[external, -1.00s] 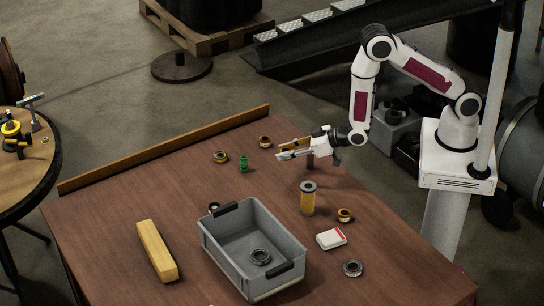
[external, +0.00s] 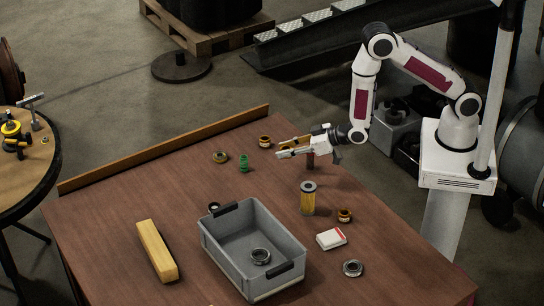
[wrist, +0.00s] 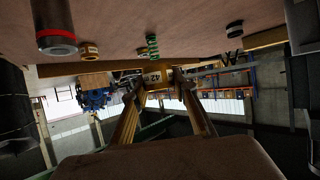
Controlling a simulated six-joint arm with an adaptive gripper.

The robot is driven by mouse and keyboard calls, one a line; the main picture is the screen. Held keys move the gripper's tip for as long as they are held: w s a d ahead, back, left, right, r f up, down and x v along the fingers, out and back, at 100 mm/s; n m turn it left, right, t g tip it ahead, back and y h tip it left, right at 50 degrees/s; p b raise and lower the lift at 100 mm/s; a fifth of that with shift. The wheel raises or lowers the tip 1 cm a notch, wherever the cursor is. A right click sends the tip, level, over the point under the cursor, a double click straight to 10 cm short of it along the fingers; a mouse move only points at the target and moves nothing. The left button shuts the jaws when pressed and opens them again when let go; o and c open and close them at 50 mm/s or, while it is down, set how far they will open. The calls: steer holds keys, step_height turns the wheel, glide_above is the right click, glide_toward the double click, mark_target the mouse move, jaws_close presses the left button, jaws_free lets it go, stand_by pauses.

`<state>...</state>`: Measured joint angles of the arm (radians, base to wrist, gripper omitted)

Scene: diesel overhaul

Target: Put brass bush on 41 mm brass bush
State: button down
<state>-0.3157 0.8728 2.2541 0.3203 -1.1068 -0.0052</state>
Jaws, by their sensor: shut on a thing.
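My gripper (external: 283,148) reaches left above the back right of the table in the external view. In the wrist view its fingers (wrist: 156,84) are shut on a brass bush (wrist: 155,77) with a dark mark that seems to read 42. The held bush is hard to make out in the external view. Another brass bush (external: 265,141) stands on the table at the back, apart from the gripper; it seems to be the brass bush (wrist: 90,50) in the wrist view. Two more brass-coloured rings lie at left (external: 220,157) and right (external: 344,215). I cannot read which is 41 mm.
A green spring (external: 243,163) stands left of my gripper. A yellow filter (external: 308,198) stands in front of it. A grey bin (external: 222,262) holds a metal ring. A white box (external: 331,239), a bearing (external: 353,268) and a yellow block (external: 157,250) lie around. The left of the table is mostly clear.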

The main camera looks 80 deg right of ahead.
steer(key=shift+w+d+r, duration=0.2)
steer(key=shift+d+r, duration=0.2)
steer(key=shift+d, duration=0.35)
steer(key=shift+r, duration=0.15)
steer(key=shift+s+a+r+n+y, duration=0.1)
steer(key=shift+a+r+n+y, duration=0.15)
steer(key=shift+a+n+y, duration=0.2)
steer(key=s+a+r+n+g+y, duration=0.1)
steer(key=s+a+n+g+y, duration=0.4)
steer(key=s+a, duration=0.4)
steer(key=s+a+r+n+g+y, duration=0.1)
steer(key=s+a+n+g+y, duration=0.4)
steer(key=s, duration=0.9)
steer(key=shift+a+n+y, duration=0.85)
steer(key=shift+a+n, duration=1)
steer(key=shift+n, duration=0.7)
steer(key=shift+f, duration=0.1)
glide_above(345, 212)
steer(key=shift+f, duration=2.85)
